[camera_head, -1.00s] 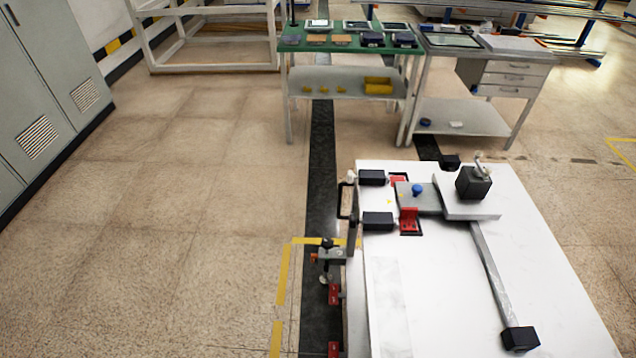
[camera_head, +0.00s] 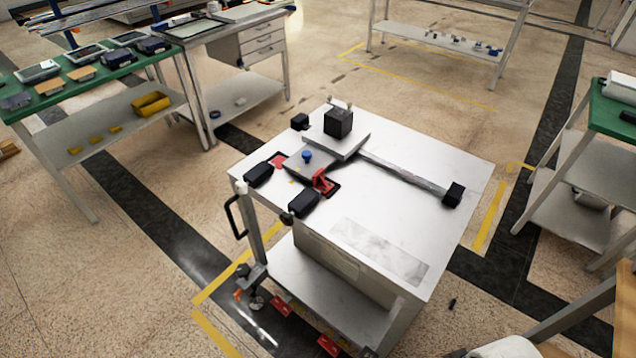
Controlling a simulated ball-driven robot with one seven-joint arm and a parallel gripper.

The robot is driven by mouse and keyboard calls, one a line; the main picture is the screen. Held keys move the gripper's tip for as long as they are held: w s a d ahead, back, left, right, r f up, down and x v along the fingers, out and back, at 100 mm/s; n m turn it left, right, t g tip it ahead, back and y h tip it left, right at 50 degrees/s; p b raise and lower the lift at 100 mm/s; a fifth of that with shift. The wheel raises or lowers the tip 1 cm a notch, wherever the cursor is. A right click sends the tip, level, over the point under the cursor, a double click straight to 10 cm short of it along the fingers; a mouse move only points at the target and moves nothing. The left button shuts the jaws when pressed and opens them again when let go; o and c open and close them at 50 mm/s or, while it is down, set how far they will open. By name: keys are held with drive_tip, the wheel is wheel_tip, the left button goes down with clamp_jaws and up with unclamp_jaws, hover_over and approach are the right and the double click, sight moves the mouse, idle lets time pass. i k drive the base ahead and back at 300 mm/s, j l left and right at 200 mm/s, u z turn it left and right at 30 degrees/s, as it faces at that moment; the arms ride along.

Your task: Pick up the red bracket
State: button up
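A red bracket (camera_head: 322,182) stands on the white cart top (camera_head: 440,240), at the front edge of a grey plate (camera_head: 296,163) with a blue knob (camera_head: 307,155). A second red piece (camera_head: 279,161) lies flat at the plate's left end, partly hidden. More red pieces (camera_head: 282,306) show low at the cart's near side. I cannot tell whether they are the same kind of part. My gripper is not in view.
Black blocks (camera_head: 303,203) flank the plate. A black cube (camera_head: 338,121) and a long grey bar (camera_head: 405,176) occupy the cart's far side. Green-topped benches stand at left (camera_head: 110,72) and right (camera_head: 610,125). Floor between cart and left bench is open.

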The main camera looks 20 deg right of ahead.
sight(323, 185)
drive_tip(key=i+j+z, duration=0.1)
drive_tip(key=j, duration=0.25)
drive_tip(key=i+j+z, duration=0.1)
drive_tip(key=j, duration=0.3)
drive_tip(key=i+j+z, duration=0.1)
drive_tip(key=j, duration=0.3)
drive_tip(key=i, duration=0.1)
